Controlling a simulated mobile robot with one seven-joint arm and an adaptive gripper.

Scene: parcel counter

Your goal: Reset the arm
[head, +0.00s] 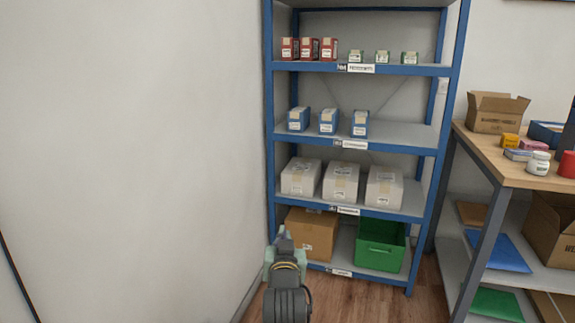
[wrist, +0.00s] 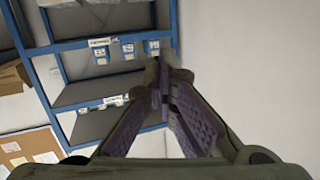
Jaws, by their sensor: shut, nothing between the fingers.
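My gripper (head: 282,238) shows at the bottom centre of the head view, at the end of my dark arm, in front of the lower part of a blue shelf rack (head: 436,155). In the wrist view my gripper (wrist: 166,78) has its two fingers meeting at the tips, with nothing between them. The rack also shows in the wrist view (wrist: 68,48), beyond the fingers and tilted. I cannot tell from these frames how far the fingertips are from it.
The rack holds red boxes (head: 309,48), blue boxes (head: 328,120), pale parcels (head: 341,182), a brown carton (head: 311,233) and a green crate (head: 380,246). A wooden table (head: 490,160) with an open cardboard box (head: 497,113) stands at right. A bare wall (head: 130,150) fills the left.

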